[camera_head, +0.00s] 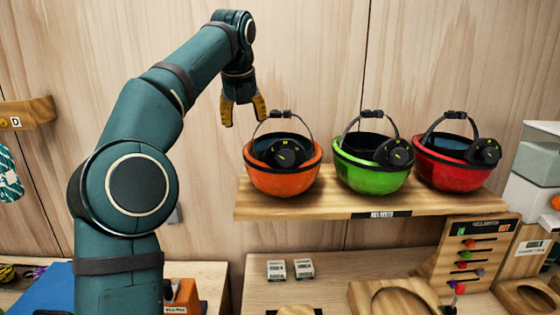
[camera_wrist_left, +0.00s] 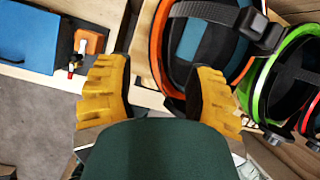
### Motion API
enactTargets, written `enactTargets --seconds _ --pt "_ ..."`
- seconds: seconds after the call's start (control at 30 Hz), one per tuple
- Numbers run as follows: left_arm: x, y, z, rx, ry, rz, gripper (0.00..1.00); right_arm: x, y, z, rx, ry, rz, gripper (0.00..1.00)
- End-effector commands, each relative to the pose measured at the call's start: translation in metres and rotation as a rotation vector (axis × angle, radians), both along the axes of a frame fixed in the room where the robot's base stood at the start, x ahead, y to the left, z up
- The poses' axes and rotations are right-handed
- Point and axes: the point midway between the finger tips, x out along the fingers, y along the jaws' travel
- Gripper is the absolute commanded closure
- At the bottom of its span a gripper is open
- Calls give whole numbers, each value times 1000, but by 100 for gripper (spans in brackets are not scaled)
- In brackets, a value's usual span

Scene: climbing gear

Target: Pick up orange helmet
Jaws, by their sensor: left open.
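The orange helmet (camera_head: 283,177) sits upside down at the left end of a wooden shelf, with its dark inside and strap facing up. My left gripper (camera_head: 244,115) is above and slightly left of it in the head view, open with its yellow fingers pointing down and nothing between them. In the left wrist view the orange helmet (camera_wrist_left: 157,45) lies beyond the open fingers (camera_wrist_left: 160,95), mostly toward the right one. The right finger overlaps part of the helmet in that view; I cannot tell whether they touch. My right gripper is not in view.
A green helmet (camera_head: 370,178) and a red helmet (camera_head: 451,174) stand right of the orange one on the shelf (camera_head: 350,204). A wooden wall is behind. Below is a counter with small white boxes (camera_head: 289,269) and a peg board (camera_head: 470,255).

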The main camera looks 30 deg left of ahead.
Motion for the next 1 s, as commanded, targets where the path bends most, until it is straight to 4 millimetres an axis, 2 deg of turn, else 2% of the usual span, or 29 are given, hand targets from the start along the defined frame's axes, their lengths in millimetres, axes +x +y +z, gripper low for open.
enactTargets --seconds 0.17,0.5,0.83,1.0 --pt "2 2 -7 1 2 1 46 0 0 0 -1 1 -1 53" --pt "23 12 -63 -1 2 1 46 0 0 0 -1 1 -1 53" --pt "32 17 -87 0 1 0 46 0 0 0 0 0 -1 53" --pt "37 21 -112 -1 3 0 46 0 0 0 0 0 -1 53"
